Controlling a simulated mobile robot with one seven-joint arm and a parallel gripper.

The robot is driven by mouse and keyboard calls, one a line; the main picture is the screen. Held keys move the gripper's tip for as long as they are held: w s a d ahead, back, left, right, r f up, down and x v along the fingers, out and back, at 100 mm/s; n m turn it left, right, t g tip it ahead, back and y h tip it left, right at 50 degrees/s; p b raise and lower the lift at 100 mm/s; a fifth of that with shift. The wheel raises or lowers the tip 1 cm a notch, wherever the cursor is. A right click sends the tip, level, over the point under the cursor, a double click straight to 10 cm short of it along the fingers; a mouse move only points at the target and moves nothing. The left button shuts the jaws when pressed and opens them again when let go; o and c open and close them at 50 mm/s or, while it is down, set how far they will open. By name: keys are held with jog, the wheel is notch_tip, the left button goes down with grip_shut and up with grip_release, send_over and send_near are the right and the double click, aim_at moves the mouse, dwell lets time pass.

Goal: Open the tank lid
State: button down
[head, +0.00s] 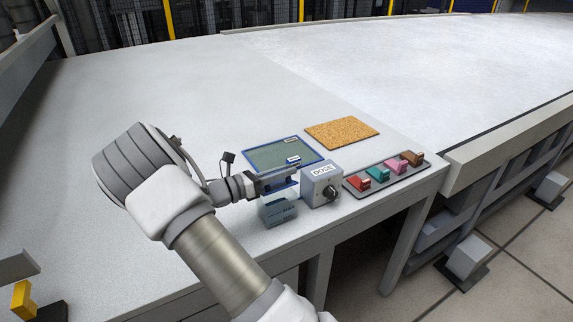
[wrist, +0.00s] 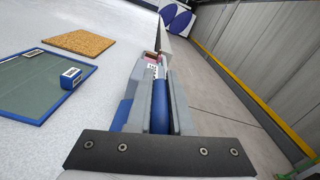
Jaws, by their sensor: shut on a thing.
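A blue-grey tank (head: 278,211) with small lettering stands near the front edge of the table in the head view. My gripper (head: 276,179) is just above it, reaching in from the left. A narrow blue part, which looks like the tank lid (head: 284,188), shows under the fingers. In the wrist view my gripper (wrist: 163,100) is shut on this rounded blue lid (wrist: 160,112), held lengthwise between the grey fingers. The fingers hide part of the lid, and I cannot tell whether it is still joined to the tank.
A grey DOSE box (head: 319,184) with a dark knob stands close right of the tank. Behind are a blue-rimmed tray (head: 251,162) and a cork mat (head: 341,134). A dark rack (head: 393,183) with several coloured blocks is at the right. The table's left side is clear.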

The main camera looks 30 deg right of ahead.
jog(key=w+n+p, duration=0.1)
jog(key=n+p, duration=0.1)
jog(key=w+r+n+p, duration=0.1)
jog(key=w+n+p, duration=0.1)
jog(key=shift+r+n, duration=0.2)
jog(key=shift+n, duration=0.1)
jog(key=shift+w+a+f+n+p, duration=0.1)
jog(key=shift+w+n+p, duration=0.15)
jog(key=shift+w+n, duration=0.45)
jog(key=shift+w+d+f+n+p, duration=0.15)
jog(key=shift+w+n+p, duration=0.15)
jog(key=shift+n, duration=0.75)
jog(key=shift+w+a+f+n+p, duration=0.1)
jog(key=shift+w+a+n+p, duration=0.1)
jog(key=shift+w+n, duration=0.5)
jog(key=shift+s+n, duration=0.15)
jog(key=shift+n, duration=0.1)
jog(key=c, duration=0.8)
grip_release()
jog(key=shift+c, duration=0.2)
jog(key=a+b, duration=0.3)
jog(key=a, duration=1.4)
jog(key=shift+s+a+b, duration=0.2)
jog(key=shift+s+b, duration=0.1)
jog(key=shift+b, duration=0.05)
